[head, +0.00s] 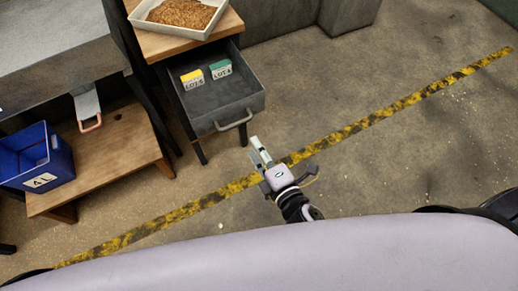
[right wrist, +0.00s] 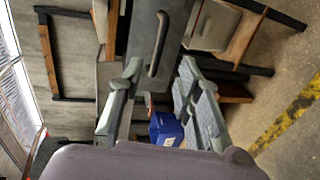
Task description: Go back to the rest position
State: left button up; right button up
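My right gripper (head: 261,154) is in the lower middle of the head view, over the floor just in front of the pulled-out grey drawer (head: 245,92). It is apart from the drawer handle (head: 234,124). In the right wrist view, the two fingers of the right gripper (right wrist: 159,72) are spread with nothing between them. The drawer handle (right wrist: 158,45) shows beyond the fingers. My left gripper is not in view.
The drawer holds a yellow-topped tag (head: 192,79) and a green-topped tag (head: 221,69). A white tray of grain (head: 146,21) stands above it. A blue bin (head: 38,161) sits on a low wooden bench (head: 128,143). Floor on the right, crossed by striped tape (head: 400,104), is clear.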

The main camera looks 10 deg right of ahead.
jog(key=shift+s, duration=0.2)
dwell(0.4)
jog(key=s+d+f+m+g+h, duration=0.1)
jog(key=s+d+f+m+g, duration=0.15)
jog(key=f, duration=0.65)
jog(key=s+d+f+m+g+h, duration=0.1)
jog(key=s+d+f+m+g, duration=0.15)
jog(key=f, duration=0.75)
jog(key=s+d+f+m+g+h, duration=0.1)
jog(key=s+d+f+m, duration=0.15)
jog(key=f, duration=0.65)
jog(key=s+d+f+m+g+h, duration=0.1)
jog(key=s+d+f+m+g, duration=0.3)
jog(key=s+f, duration=0.4)
jog(key=s+d+f+m+g, duration=0.3)
jog(key=s+d+f+m, duration=0.3)
jog(key=s, duration=0.9)
notch_tip(320, 180, down, 2)
jog(key=shift+d+f+m+g+h, duration=0.2)
jog(key=shift+m+g+h, duration=0.2)
jog(key=shift+m, duration=0.45)
